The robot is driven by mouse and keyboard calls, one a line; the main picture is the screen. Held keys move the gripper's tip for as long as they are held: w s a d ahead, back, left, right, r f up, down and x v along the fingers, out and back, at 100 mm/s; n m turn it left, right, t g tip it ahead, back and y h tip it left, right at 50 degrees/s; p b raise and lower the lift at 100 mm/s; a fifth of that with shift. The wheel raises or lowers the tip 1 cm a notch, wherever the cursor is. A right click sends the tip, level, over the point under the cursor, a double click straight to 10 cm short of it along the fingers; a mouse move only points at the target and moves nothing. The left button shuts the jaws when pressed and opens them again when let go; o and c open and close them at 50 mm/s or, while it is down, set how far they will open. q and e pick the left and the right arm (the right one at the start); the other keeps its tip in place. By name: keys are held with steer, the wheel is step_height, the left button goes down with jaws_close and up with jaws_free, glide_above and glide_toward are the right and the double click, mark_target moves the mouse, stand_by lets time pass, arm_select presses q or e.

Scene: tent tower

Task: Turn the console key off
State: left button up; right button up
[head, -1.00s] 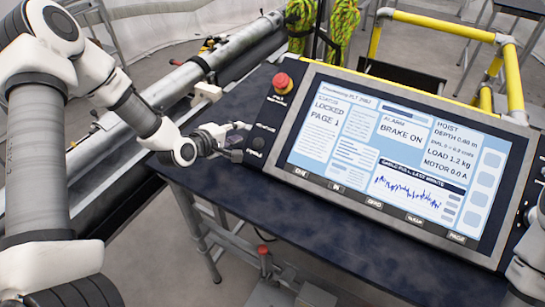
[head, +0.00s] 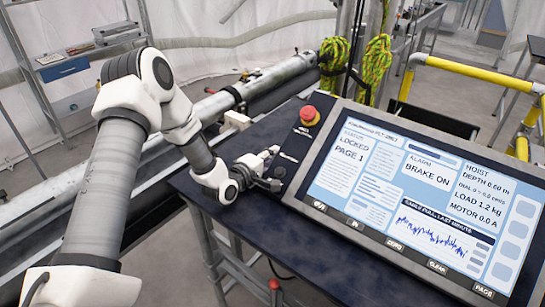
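The console (head: 318,208) stands on a dark table with its screen lit, showing LOCKED, PAGE 1 and BRAKE ON. On its narrow left panel, below the red stop button (head: 309,116), is a small dark round knob (head: 279,172) that looks like the key switch. Its turn position is too small to read. My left gripper (head: 273,168) is at this panel, its fingers apart on either side of the knob. Whether they touch it cannot be told. My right gripper is not in view.
The dark table (head: 300,240) has bare room in front of the console. A long grey pipe (head: 265,83) runs behind my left arm. Yellow rails (head: 465,68) and green rope coils (head: 377,62) stand behind the console. A shelf rack (head: 65,70) is at the back left.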

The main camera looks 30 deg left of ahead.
arm_select(q)
steer(key=shift+s, duration=0.1)
jaws_close()
